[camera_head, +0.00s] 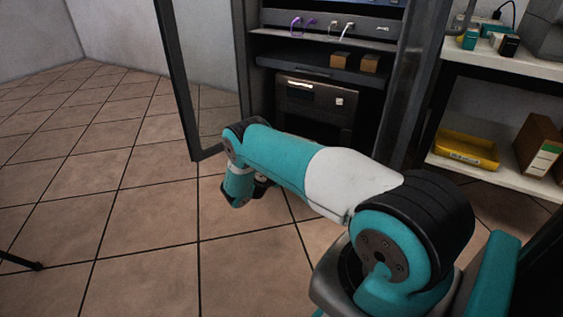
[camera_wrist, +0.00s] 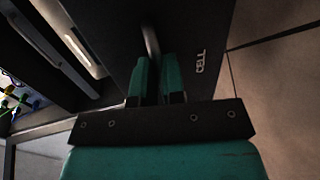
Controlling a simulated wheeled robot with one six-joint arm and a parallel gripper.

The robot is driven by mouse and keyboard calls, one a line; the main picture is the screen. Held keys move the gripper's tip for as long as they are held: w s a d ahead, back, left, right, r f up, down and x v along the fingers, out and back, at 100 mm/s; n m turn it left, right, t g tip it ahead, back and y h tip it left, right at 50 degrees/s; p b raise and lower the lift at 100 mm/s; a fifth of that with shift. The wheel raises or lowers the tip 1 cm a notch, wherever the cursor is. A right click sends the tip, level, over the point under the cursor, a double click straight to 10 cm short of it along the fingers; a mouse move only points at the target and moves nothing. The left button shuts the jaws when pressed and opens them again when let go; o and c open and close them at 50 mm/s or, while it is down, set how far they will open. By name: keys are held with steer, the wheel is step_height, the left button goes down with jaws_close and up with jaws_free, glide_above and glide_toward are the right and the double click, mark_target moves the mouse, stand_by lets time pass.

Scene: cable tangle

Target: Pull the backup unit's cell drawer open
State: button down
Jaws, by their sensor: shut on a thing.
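The backup unit (camera_head: 313,98) is a dark brown-grey box low in the open rack, with a pale strip and a small light square on its front. In the wrist view the dark cell drawer front (camera_wrist: 195,25) carries the white word CELL. A narrow grey handle (camera_wrist: 151,42) stands on this front. My gripper (camera_wrist: 158,72) has its two teal fingers closed on the handle, one on each side. In the head view my arm hides the lower front of the unit, and the fingers cannot be made out. I cannot tell how far the drawer is out.
The rack door (camera_head: 190,80) stands open at the left. A shelf at the right holds a yellow tray (camera_head: 466,148) and a brown carton (camera_head: 538,143). Two small brown boxes (camera_head: 340,60) sit on the rack shelf above the unit. The tiled floor (camera_head: 130,215) at the left is mostly clear.

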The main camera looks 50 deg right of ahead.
steer(key=shift+s, duration=0.1)
steer(key=c, duration=1.2)
jaws_free()
steer(key=shift+a, duration=0.1)
steer(key=p+v, duration=0.7)
steer(key=v, duration=1)
steer(key=shift+a, duration=0.2)
steer(key=shift+w+r, duration=0.1)
steer(key=shift+w, duration=0.1)
